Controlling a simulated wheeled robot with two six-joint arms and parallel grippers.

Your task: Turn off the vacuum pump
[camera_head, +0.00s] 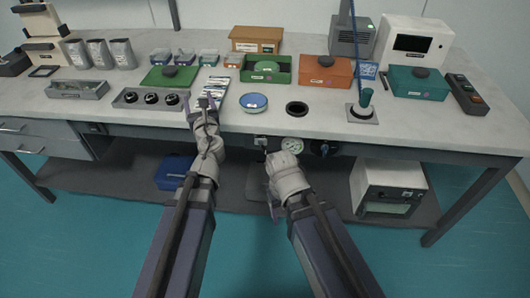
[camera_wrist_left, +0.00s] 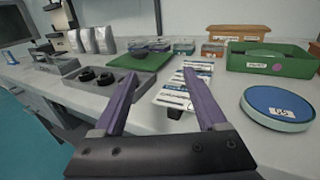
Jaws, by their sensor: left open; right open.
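No object in view is plainly labelled as the vacuum pump. A white box with a dark front panel (camera_head: 388,188) stands on the lower shelf at right and may be it. A round white gauge (camera_head: 292,145) and a dark round fitting with a blue part (camera_head: 324,148) sit under the table's front edge. My left gripper (camera_head: 202,103) is open and empty over the front of the tabletop; its spread fingers show in the left wrist view (camera_wrist_left: 160,88). My right gripper (camera_head: 272,208) is in front of the table, below its edge and left of the white box; its fingers are partly hidden.
A blue bin (camera_head: 174,173) is on the lower shelf.

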